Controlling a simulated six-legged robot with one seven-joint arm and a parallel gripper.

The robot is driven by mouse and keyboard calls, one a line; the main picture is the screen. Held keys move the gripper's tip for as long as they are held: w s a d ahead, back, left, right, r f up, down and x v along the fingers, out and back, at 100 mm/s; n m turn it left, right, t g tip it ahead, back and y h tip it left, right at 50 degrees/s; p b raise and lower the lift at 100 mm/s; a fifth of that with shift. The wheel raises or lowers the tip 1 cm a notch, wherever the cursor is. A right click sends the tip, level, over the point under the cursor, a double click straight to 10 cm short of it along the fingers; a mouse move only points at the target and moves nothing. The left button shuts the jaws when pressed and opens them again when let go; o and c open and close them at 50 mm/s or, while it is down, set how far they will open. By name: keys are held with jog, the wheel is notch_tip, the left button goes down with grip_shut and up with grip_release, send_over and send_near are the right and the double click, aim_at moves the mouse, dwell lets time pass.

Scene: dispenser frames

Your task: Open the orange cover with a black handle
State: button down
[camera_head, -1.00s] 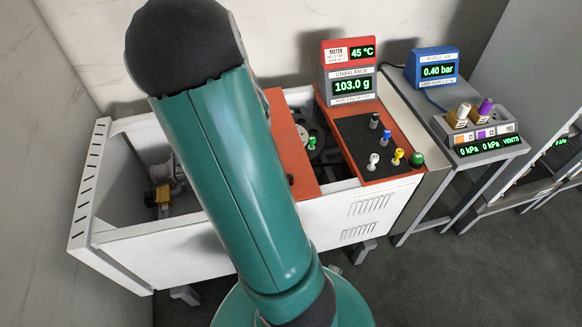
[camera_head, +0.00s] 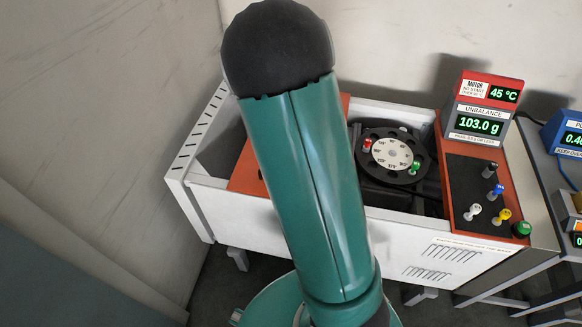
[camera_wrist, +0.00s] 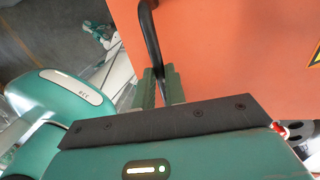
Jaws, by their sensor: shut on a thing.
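The orange cover (camera_head: 245,172) lies across the left part of the white machine housing, partly hidden behind my arm in the head view. It fills much of the wrist view (camera_wrist: 225,55). Its black handle (camera_wrist: 150,35) stands out from the cover there and runs down between the green fingers of my gripper (camera_wrist: 162,84). My gripper is shut on the handle. In the head view my arm hides the gripper and the handle. To the right of the cover, the open housing shows a black disc with a pale numbered dial (camera_head: 390,155).
A red panel with several coloured knobs (camera_head: 475,212) is fixed at the housing's right end. A display stack reading 45 °C and 103.0 g (camera_head: 482,122) stands behind it. A blue display (camera_head: 568,135) is at the right edge. A wall stands close on the left.

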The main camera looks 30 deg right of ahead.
jog(key=c, duration=1.5)
grip_release()
jog(key=shift+o, duration=0.2)
jog(key=shift+r, duration=0.15)
notch_tip(320, 180, up, 13)
jog(key=w+d, duration=0.2)
jog(key=shift+r, duration=0.2)
jog(key=shift+a, duration=0.1)
jog(key=s+a+r+n+t, duration=0.2)
jog(key=s+a+n, duration=0.3)
jog(key=n, duration=0.4)
jog(key=s+a+r+n+t+h, duration=0.1)
jog(key=s+a+r+n, duration=0.3)
jog(key=n, duration=0.5)
jog(key=s+a+r+n+t, duration=0.4)
jog(key=s+a+r+n, duration=0.1)
jog(key=n, duration=0.4)
jog(key=shift+s+a+r+h, duration=0.25)
jog(key=shift+s+a+h, duration=0.05)
jog(key=shift+s, duration=0.5)
